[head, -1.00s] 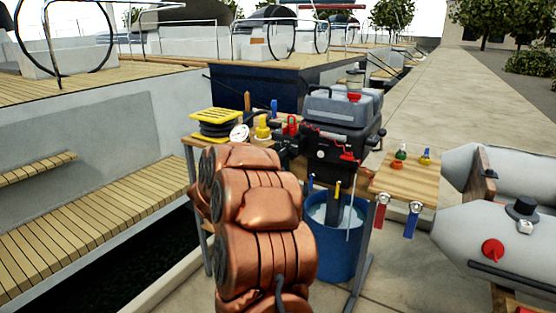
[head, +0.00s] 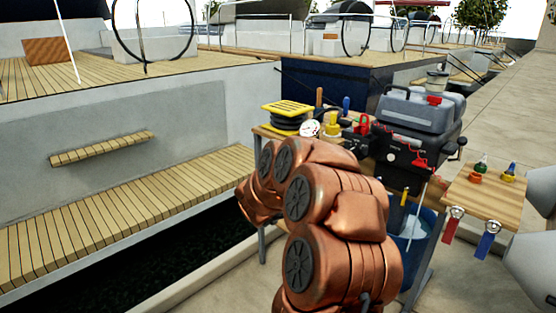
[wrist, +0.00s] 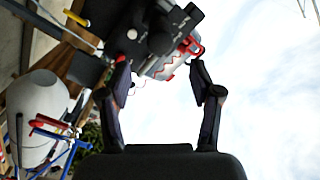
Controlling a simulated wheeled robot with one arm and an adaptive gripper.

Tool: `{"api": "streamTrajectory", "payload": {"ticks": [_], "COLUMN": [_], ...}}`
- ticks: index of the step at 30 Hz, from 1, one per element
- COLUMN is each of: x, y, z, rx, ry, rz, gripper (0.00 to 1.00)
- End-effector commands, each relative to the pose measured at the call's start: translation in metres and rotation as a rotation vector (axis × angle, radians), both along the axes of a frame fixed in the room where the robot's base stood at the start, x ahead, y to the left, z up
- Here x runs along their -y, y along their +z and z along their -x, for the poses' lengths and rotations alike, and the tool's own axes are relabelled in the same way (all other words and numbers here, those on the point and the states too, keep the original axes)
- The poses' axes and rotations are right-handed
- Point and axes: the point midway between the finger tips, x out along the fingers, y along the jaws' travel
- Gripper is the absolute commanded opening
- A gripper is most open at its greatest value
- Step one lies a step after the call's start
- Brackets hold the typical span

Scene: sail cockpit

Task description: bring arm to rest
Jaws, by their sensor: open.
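My copper-coloured arm (head: 330,220) is folded in front of the workbench in the head view. My gripper (wrist: 160,72) shows only in the wrist view, with its two dark fingers spread apart and nothing between them. In that view the outboard motor (wrist: 145,30) with its red part appears tilted beyond the fingertips, and sky fills the right side. In the head view the gripper is hidden behind the arm links.
The grey-and-black outboard motor (head: 405,140) stands over a blue bucket (head: 417,243). A yellow-topped black stack (head: 286,115) sits on the bench. A wooden side shelf (head: 485,195) has shackles hanging from it. A grey inflatable (head: 535,262) lies right; a moored boat (head: 120,150) is left.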

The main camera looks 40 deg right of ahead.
Motion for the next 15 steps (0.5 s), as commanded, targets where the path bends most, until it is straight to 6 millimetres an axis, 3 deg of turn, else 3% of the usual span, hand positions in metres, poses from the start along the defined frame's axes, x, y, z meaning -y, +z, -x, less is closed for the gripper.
{"api": "streamTrajectory", "payload": {"ticks": [9, 11, 15], "x": [-0.003, -0.009, -0.042], "y": [0.006, 0.013, 0.037], "z": [-0.007, -0.017, -0.062], "rx": [0.002, 0.004, -0.001], "ry": [0.025, 0.068, 0.258], "rz": [-0.007, -0.021, -0.083], "gripper": [0.64, 0.64, 0.64]}}
